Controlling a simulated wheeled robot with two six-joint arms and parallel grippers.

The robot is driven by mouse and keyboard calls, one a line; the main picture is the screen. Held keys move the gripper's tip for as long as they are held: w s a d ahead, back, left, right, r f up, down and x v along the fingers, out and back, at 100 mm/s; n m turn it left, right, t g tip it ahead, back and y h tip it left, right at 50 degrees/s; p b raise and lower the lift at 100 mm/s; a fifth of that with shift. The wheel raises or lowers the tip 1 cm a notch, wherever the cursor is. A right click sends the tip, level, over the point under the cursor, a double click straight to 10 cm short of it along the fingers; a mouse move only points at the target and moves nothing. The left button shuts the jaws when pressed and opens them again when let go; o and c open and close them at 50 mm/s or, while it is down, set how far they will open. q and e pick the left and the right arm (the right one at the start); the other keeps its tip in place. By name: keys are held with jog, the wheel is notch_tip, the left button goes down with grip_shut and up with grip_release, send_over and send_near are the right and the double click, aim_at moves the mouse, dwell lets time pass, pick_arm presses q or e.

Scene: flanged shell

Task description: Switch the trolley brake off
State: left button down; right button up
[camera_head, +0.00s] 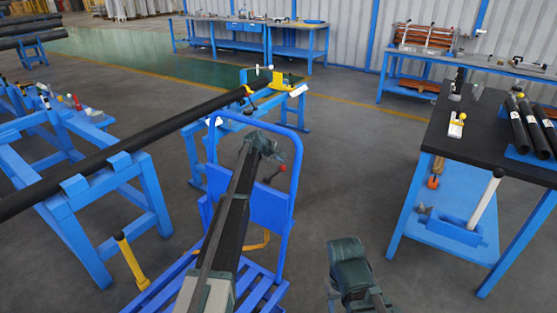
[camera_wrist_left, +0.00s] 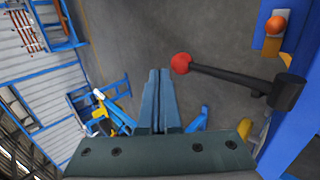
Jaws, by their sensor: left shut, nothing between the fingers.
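The blue trolley (camera_head: 248,208) stands in front of me, with a tall tubular handle and a slatted deck. A dark lever with a red ball knob (camera_head: 281,167) shows on its right side. In the left wrist view the red knob (camera_wrist_left: 181,63) is at the free end of the black lever (camera_wrist_left: 232,78), whose pivot block is by the blue frame at right. My left gripper (camera_head: 268,147) is at the trolley's handle, its fingers (camera_wrist_left: 159,76) shut and empty, apart from the knob in the wrist picture. My right gripper (camera_head: 348,258) is low at centre right; its fingers cannot be made out.
A long black pipe (camera_head: 110,160) rests on blue stands (camera_head: 90,205) at left. A dark-topped workbench (camera_head: 465,140) stands at right. An orange ball (camera_wrist_left: 277,25) shows on the blue frame.

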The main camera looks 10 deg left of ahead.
pick_arm(q)
jog(key=shift+w+d+f+b, duration=0.1)
jog(key=shift+w+f+b, duration=0.1)
jog(key=shift+f+b, duration=0.3)
jog(key=shift+w+f+b, duration=0.15)
jog(key=shift+f+b, duration=0.25)
jog(key=shift+f, duration=0.15)
pick_arm(e)
jog(key=shift+w+d+f, duration=0.1)
jog(key=shift+w+f, duration=0.05)
jog(key=shift+f, duration=0.4)
jog(key=shift+w+f, duration=0.15)
jog(key=shift+f, duration=0.4)
pick_arm(q)
jog(key=shift+s+r+p, duration=0.3)
jog(key=shift+p, duration=0.2)
jog(key=p+v, duration=0.9)
jog(key=v, duration=0.4)
pick_arm(e)
notch_tip(320, 180, up, 10)
